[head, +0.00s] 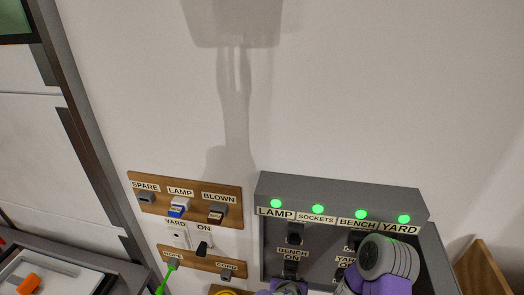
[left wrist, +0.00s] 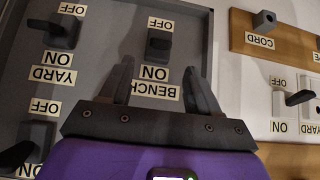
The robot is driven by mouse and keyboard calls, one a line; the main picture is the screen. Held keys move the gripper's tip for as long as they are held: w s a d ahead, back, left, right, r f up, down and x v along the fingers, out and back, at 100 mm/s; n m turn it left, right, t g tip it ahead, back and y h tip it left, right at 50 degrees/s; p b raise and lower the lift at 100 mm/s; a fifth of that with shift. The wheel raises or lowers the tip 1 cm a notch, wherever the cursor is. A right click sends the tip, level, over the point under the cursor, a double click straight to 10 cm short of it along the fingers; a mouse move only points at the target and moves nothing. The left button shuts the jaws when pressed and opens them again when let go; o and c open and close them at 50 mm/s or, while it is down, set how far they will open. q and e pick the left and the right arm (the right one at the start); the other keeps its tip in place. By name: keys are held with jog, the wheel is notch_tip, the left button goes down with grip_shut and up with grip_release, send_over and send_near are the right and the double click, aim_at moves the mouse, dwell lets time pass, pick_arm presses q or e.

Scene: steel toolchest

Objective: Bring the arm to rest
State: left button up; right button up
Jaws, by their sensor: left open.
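My left gripper shows in the left wrist view (left wrist: 160,80), its two grey fingers spread apart with nothing held between them. The fingertips lie near the BENCH switch (left wrist: 159,44), which appears just beyond them; I cannot tell the exact gap. The camera sees the labels upside down. In the head view, a purple part of my arm is at the bottom edge, below the BENCH switch (head: 291,269), and a grey and purple arm joint stands in front of the panel's right part. The fingers are hidden in the head view. My right gripper is not in view.
The grey switch panel (head: 340,188) has several green lights lit along its top. Left of it are a wooden fuse board (head: 150,210), a white switch plate (head: 178,241) and a lower wooden hook board (head: 200,262). A tray (head: 60,272) stands lower left. The wall above is bare.

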pick_arm(q)
jog(key=s+a+f+n+g+y+b, duration=0.15)
jog(key=a+f+b, duration=0.25)
jog(key=a+f, duration=0.5)
jog(key=a+f+n+g+b, duration=0.15)
jog(key=a+f+b, duration=0.35)
jog(key=f, duration=0.8)
jog(key=s+a+f+n+g+h+b, duration=0.1)
jog(key=s+a+f+g+b, duration=0.1)
jog(key=s+f+b, duration=0.3)
jog(key=s+a+f+n+g+h+b, duration=0.1)
jog(key=s+a+f+b, duration=0.4)
jog(key=f, duration=0.9)
jog(key=s+g+h, duration=0.1)
jog(key=s, duration=0.2)
jog(key=shift+s+a+n, duration=0.3)
jog(key=shift+s+n, duration=0.1)
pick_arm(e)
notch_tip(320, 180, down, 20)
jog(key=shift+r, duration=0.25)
pick_arm(q)
jog(key=shift+h, duration=0.25)
jog(key=shift+c, duration=0.3)
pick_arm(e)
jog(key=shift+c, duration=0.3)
